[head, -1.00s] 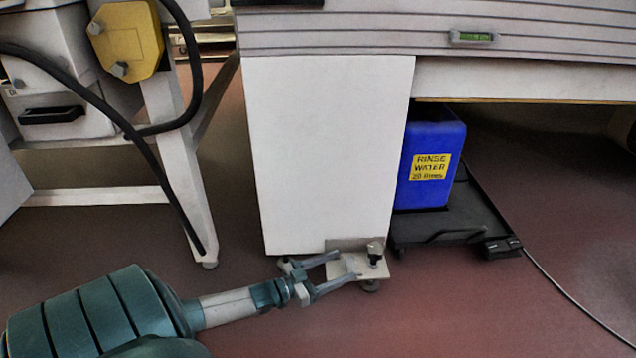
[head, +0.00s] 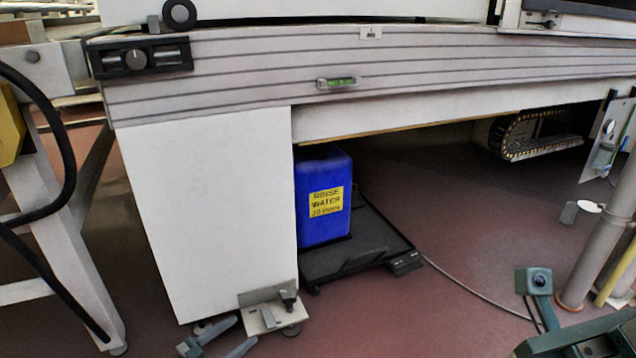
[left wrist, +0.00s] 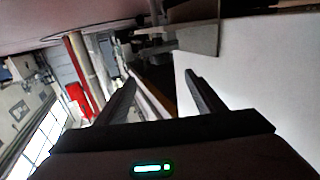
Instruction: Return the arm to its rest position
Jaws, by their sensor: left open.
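My left gripper (head: 247,329) is low in the head view, at the bottom edge, beside the foot plate (head: 268,318) of the white cabinet leg (head: 205,215). Its two fingers are spread and nothing is between them. The left wrist view shows the same open fingers (left wrist: 160,82) with a white panel (left wrist: 245,75) close on the right. Most of the left arm is out of the head view. I cannot tell whether the fingers touch the foot plate.
A blue rinse water container (head: 323,225) stands on a black low tray (head: 365,250) under the bench (head: 420,65). A cable crosses the red floor. A white frame leg (head: 55,240) stands left. A grey post (head: 600,240) and green parts (head: 540,282) are at the right.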

